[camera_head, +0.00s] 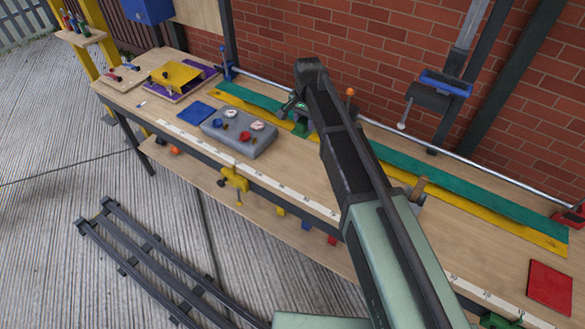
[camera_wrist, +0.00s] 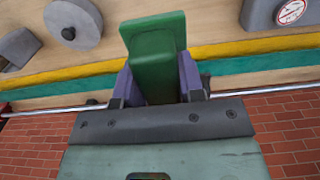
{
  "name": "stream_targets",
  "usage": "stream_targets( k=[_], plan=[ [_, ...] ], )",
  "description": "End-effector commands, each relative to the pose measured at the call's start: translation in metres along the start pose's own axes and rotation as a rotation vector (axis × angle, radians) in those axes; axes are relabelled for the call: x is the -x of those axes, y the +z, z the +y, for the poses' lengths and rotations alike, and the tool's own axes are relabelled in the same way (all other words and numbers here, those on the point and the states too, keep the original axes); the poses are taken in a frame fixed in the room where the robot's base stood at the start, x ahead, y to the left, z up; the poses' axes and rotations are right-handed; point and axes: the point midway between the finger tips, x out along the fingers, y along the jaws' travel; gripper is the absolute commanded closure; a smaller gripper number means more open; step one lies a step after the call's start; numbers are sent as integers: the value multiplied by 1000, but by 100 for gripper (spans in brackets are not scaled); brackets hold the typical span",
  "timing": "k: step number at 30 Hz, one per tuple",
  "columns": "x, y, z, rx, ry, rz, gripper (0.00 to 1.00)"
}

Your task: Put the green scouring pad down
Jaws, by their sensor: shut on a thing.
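The green scouring pad (camera_wrist: 155,45) is held between the purple-grey fingers of my gripper (camera_wrist: 160,80) in the wrist view. Its far part sticks out beyond the fingertips. Bench surface and coloured strips show behind it. In the head view my gripper (camera_head: 293,106) is over the back half of the workbench, just right of the grey dial box. A bit of green (camera_head: 301,128) shows below it, mostly hidden by my arm. I cannot tell whether the pad touches the bench.
The workbench (camera_head: 300,172) holds a grey box (camera_head: 238,134) with dials, a blue pad (camera_head: 195,112), a yellow piece (camera_head: 176,74) and a red pad (camera_head: 550,287). Teal (camera_head: 470,195) and yellow strips run along the back by a rail and brick wall. Bare wood lies in front.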

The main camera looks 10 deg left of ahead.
Motion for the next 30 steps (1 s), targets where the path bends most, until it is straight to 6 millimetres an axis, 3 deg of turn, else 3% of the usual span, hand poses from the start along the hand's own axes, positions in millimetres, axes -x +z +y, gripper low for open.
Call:
stream_targets(
  k=[1, 6, 12, 20, 26, 30],
  plan=[
    [-23, 0, 0, 0, 0, 0, 83],
    [-84, 0, 0, 0, 0, 0, 83],
    [-144, 0, 0, 0, 0, 0, 83],
    [-153, 1, 0, -1, 0, 0, 83],
    [-194, 1, 0, -1, 0, 0, 83],
    [-190, 1, 0, -1, 0, 0, 83]
  ],
)
